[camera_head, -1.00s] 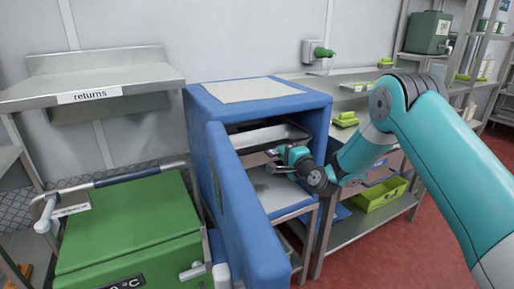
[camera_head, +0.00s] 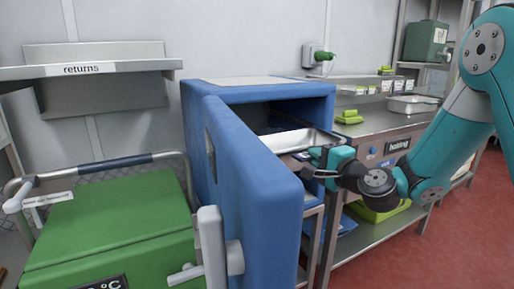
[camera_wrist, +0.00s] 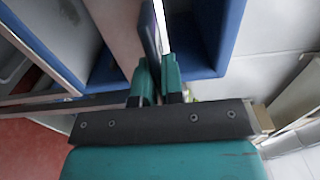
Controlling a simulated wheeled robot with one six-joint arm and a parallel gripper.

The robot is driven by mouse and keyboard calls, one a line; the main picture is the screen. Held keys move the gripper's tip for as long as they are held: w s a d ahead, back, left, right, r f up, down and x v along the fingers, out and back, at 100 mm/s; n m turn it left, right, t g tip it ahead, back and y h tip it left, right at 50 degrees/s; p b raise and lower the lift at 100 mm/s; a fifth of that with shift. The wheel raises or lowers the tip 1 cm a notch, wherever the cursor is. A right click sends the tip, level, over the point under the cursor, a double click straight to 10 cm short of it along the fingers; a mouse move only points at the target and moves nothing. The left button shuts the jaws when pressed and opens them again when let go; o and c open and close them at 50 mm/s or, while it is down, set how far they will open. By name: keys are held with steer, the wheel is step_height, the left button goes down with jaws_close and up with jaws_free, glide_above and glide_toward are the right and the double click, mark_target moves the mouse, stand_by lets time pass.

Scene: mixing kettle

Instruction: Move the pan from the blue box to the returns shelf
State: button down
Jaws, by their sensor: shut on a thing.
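The pan (camera_head: 298,139) is a shallow metal tray with a pale inside. It sticks partly out of the open front of the blue box (camera_head: 262,92); its far part is hidden inside the box and behind the open door (camera_head: 245,180). My gripper (camera_head: 322,160) is shut on the pan's near right edge. In the wrist view my gripper (camera_wrist: 158,80) shows its fingers closed on a thin edge seen end-on, with the blue box frame around it. The returns shelf (camera_head: 120,68) is a metal wall shelf at the upper left, with a "returns" label; its top is seen nearly edge-on.
The blue door stands open toward the viewer, between the pan and the left side. A green kettle (camera_head: 110,215) with a rail (camera_head: 110,166) stands below the shelf. A metal counter (camera_head: 385,122) with green items and another tray (camera_head: 413,104) is at the right.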

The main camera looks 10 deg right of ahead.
steer(key=b+v, duration=0.4)
steer(key=v, duration=0.2)
steer(key=shift+s, duration=0.35)
steer(key=shift+r, duration=0.1)
